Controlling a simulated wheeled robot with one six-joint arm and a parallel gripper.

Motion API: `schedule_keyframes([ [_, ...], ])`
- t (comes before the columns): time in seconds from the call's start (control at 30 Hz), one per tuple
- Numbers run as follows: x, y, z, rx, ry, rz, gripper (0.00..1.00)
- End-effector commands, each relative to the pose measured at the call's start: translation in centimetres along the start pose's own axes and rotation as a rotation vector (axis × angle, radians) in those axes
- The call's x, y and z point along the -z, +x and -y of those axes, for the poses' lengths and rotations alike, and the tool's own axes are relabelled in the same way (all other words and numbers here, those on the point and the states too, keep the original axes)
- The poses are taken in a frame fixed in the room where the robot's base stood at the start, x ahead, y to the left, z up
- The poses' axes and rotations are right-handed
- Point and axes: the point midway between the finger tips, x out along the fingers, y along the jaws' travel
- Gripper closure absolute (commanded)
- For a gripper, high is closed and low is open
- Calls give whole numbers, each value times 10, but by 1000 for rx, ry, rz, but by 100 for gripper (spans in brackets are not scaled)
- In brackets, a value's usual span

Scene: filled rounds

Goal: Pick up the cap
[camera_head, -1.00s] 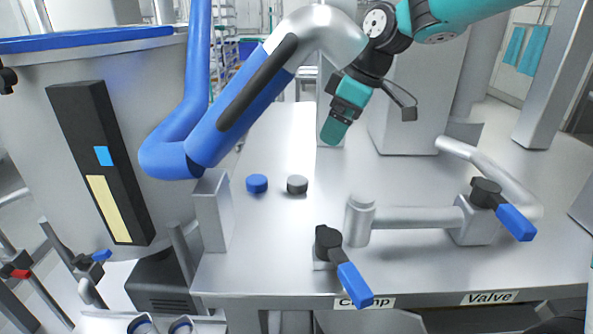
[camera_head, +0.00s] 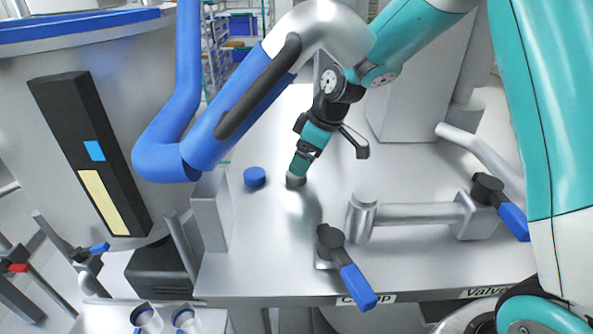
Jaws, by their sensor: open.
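Two short round caps are on the metal table. The blue cap (camera_head: 255,177) lies flat and in full view, to the left of my gripper. The grey cap (camera_head: 295,182) is at the lower end of my gripper (camera_head: 298,171) and is partly hidden by it. My gripper points down at the grey cap, with its jaws open. I cannot tell whether the fingers touch the cap or stand around it.
A black-and-blue handle marked Clamp (camera_head: 345,265) is at the table's front edge. A metal pipe (camera_head: 412,216) leads right to a valve with a blue handle (camera_head: 514,222). A thick blue pipe (camera_head: 165,150) and an upright metal plate (camera_head: 211,212) stand left of the caps.

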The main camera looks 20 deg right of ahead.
Motion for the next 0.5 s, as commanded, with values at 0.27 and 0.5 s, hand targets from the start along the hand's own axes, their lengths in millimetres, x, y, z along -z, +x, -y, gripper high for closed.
schedule_keyframes([
  [0.27,4,29,-1,4,-2,4,13],
  [0.5,4,52,-2,1,-3,0,13],
])
